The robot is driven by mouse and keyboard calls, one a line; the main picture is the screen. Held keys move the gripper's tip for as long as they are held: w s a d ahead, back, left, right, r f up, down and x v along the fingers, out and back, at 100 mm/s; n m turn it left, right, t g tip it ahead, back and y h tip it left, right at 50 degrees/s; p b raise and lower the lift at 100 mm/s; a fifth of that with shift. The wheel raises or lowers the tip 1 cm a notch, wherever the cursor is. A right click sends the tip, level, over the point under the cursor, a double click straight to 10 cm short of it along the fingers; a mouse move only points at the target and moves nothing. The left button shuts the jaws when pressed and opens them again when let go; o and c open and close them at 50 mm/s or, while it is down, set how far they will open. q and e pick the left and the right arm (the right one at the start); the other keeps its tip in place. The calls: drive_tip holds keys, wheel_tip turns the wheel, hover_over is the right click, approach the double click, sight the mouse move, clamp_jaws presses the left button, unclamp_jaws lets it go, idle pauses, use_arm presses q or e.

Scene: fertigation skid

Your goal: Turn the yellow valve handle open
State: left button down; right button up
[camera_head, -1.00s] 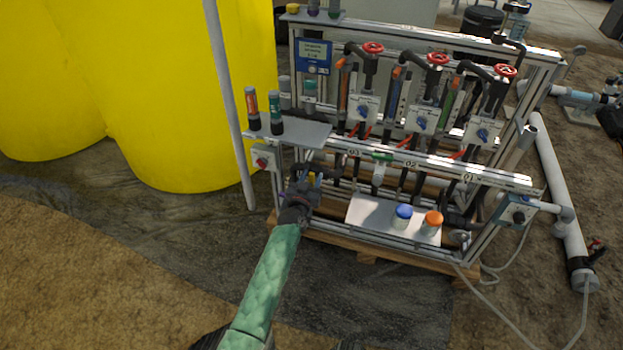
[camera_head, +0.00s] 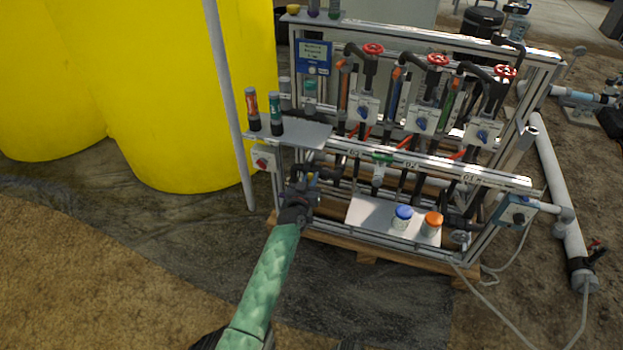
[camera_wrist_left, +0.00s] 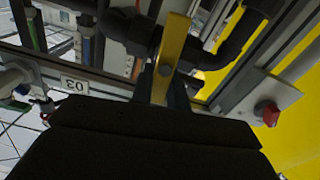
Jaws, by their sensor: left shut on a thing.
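The yellow valve handle (camera_wrist_left: 173,45) shows in the left wrist view as a flat yellow bar with a round bolt. It runs from the top middle down between the fingertips of my left gripper (camera_wrist_left: 165,92). The gripper is shut on the handle; its dark body hides the lower part of that view. In the head view my left gripper (camera_head: 303,185) is at the lower left of the skid frame, below the small grey shelf. The handle is mostly hidden there behind the gripper. My right gripper is not in view.
A red knob on a grey box (camera_wrist_left: 268,112) is close on the right in the wrist view. Dark pipes (camera_wrist_left: 225,45) surround the handle. The grey shelf (camera_head: 303,134) with two bottles is above the gripper. A lower tray (camera_head: 370,215) holds blue-capped and orange-capped jars.

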use_arm(q)
drive_tip(key=n, duration=0.4)
drive_tip(key=shift+w+a+f, duration=0.1)
drive_tip(key=shift+a+f, duration=0.05)
drive_tip(key=shift+a, duration=0.25)
drive_tip(key=shift+w+a+f+n+b, duration=0.1)
drive_tip(key=shift+a+f+n+b, duration=0.2)
drive_tip(key=shift+n, duration=1.75)
drive_tip(key=shift+w+a+f+n+b, duration=0.1)
drive_tip(key=shift+f+n+b, duration=0.3)
drive_tip(key=shift+n, duration=1.7)
drive_tip(key=shift+a+f+n+b, duration=0.15)
drive_tip(key=shift+f+n+b, duration=0.2)
drive_tip(key=shift+n, duration=1.7)
drive_tip(key=c, duration=1.4)
unclamp_jaws()
drive_tip(key=shift+o, duration=0.2)
